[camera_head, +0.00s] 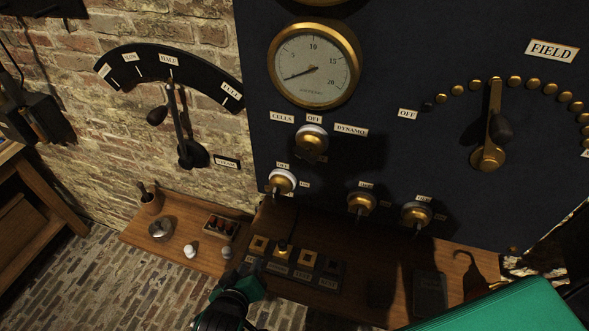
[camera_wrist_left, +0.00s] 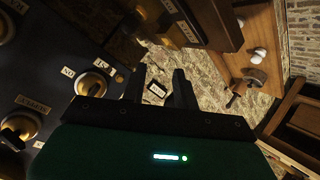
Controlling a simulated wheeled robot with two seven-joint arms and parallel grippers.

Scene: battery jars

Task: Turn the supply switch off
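My left gripper (camera_head: 250,268) is low in front of the shelf, below the panel, apart from the switches. Its two fingers (camera_wrist_left: 158,82) stand apart with nothing between them. My right gripper is not seen.
A larger cells/dynamo switch (camera_head: 312,144) and a round gauge (camera_head: 314,65) are above. A field lever (camera_head: 488,135) is at right. Sockets (camera_head: 305,260) line the shelf under the panel.

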